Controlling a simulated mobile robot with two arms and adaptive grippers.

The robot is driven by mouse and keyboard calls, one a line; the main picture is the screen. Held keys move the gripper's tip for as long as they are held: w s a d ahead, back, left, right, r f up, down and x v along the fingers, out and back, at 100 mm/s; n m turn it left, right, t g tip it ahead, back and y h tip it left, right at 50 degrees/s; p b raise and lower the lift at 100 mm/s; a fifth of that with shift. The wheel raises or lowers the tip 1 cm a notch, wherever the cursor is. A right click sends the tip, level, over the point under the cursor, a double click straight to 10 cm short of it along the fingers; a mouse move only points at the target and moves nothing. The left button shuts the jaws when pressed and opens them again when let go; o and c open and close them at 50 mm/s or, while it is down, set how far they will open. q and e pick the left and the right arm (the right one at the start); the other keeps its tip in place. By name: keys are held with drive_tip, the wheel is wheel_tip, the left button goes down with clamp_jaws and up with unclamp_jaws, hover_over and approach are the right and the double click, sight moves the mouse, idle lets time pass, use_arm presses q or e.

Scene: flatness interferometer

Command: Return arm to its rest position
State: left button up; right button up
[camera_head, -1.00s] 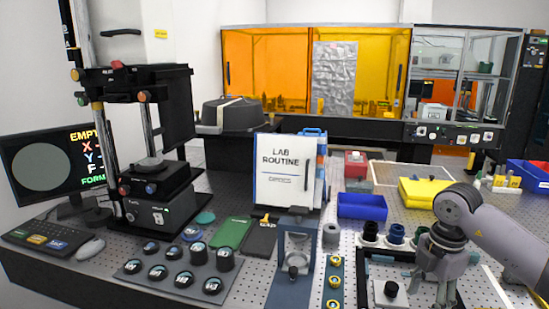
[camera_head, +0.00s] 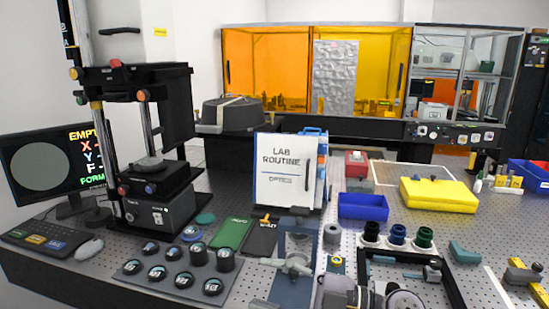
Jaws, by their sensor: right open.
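My right arm (camera_head: 370,295) shows only as grey rounded links at the bottom edge, right of centre. My right gripper (camera_head: 264,283) extends left from it, low in the picture, with its fingers apart and nothing visible between them. The other finger is cut by the bottom edge. My left gripper is not in view.
A tray of round optics (camera_head: 172,262) lies left of the gripper. A black frame (camera_head: 452,286), dark capped pots (camera_head: 397,234), a blue bin (camera_head: 362,207) and a yellow case (camera_head: 438,195) stand to the right.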

drive_tip(key=w+d+r+m+t+h, duration=0.1)
drive_tip(key=w+d+m+t+h, duration=0.1)
drive_tip(key=d+m+t+h, duration=0.45)
drive_tip(key=w+d+r+m+t+h, duration=0.1)
drive_tip(key=w+d+m+t, duration=0.2)
drive_tip(key=m+t, duration=0.6)
drive_tip(key=s+d+f+m+g+h, duration=0.35)
drive_tip(key=d+f+h, duration=0.2)
drive_tip(key=f, duration=0.35)
drive_tip(key=s+d+f+m+g+h, duration=0.2)
drive_tip(key=d+f+m+h, duration=0.35)
drive_tip(key=f, duration=0.25)
drive_tip(key=s+f+n+g, duration=0.1)
drive_tip(key=s+f+g, duration=0.4)
drive_tip(key=s+f, duration=0.45)
drive_tip(key=s+f+g, duration=0.6)
drive_tip(key=s, duration=0.7)
wheel_tip(320, 180, down, 24)
drive_tip(key=s+d+f+g, duration=0.1)
drive_tip(key=s+d+f, duration=0.1)
drive_tip(key=s+f, duration=0.7)
drive_tip(key=s+d+f+g, duration=0.1)
drive_tip(key=s+f, duration=0.7)
drive_tip(key=f, duration=0.1)
drive_tip(key=shift+s+d, duration=0.4)
